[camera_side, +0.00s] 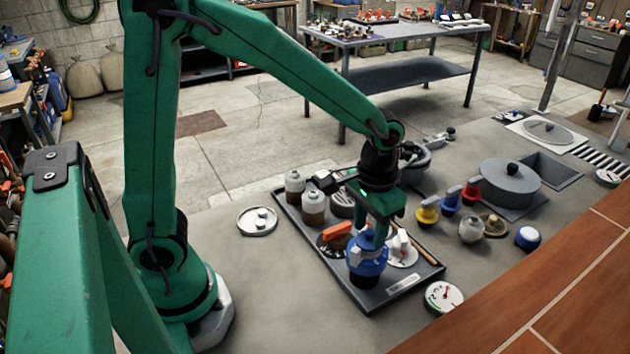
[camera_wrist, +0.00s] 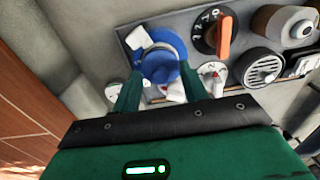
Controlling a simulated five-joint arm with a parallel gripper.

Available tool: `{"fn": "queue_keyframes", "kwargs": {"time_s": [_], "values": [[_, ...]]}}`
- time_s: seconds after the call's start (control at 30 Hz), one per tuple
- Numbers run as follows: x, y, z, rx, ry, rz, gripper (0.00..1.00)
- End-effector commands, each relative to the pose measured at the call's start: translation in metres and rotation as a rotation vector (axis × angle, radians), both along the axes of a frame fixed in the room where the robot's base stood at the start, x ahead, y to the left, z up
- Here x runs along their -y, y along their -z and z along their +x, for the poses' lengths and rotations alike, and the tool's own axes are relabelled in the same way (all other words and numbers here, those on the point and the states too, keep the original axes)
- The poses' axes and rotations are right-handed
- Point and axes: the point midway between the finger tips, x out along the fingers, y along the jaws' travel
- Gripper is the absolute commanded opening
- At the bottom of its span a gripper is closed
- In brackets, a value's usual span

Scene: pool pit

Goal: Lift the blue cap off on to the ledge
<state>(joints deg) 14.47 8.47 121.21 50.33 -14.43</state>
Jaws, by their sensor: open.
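The blue cap (camera_side: 367,260) sits upright on a dark base at the near end of a grey tray (camera_side: 408,286). It is also in the wrist view (camera_wrist: 160,44), between my fingertips. My gripper (camera_side: 372,232) points down right over the cap. In the wrist view my gripper (camera_wrist: 158,75) has its green fingers apart, one on each side of the cap's near part. I cannot tell whether they touch it. The grey concrete surface (camera_side: 285,290) holds the tray. A reddish tiled surface (camera_side: 560,290) lies at the right; I cannot tell which one is the ledge.
An orange-handled dial (camera_side: 337,231) and a white-handled valve (camera_side: 402,250) stand close to the cap in the tray. A gauge (camera_side: 443,296) lies just outside the near corner. Another blue round piece (camera_side: 528,238) is farther right. The concrete left of the tray is mostly clear.

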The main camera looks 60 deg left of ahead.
Motion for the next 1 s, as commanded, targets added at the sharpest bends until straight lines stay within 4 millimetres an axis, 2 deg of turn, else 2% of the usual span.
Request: {"fn": "queue_keyframes", "kwargs": {"time_s": [0.17,0.3,0.37,0.4,0.77,1.0], "values": [[0.0,0.0,0.0,0.0,0.0,0.0,0.41],[0.0,0.0,0.0,0.0,0.0,0.0,0.14],[0.0,0.0,0.0,0.0,0.0,0.0,0.02],[0.0,0.0,0.0,0.0,0.0,0.0,0.0],[0.0,-0.001,0.0,0.0,0.0,0.0,0.0],[0.0,-0.01,0.001,0.003,0.0,-0.001,0.0]]}}
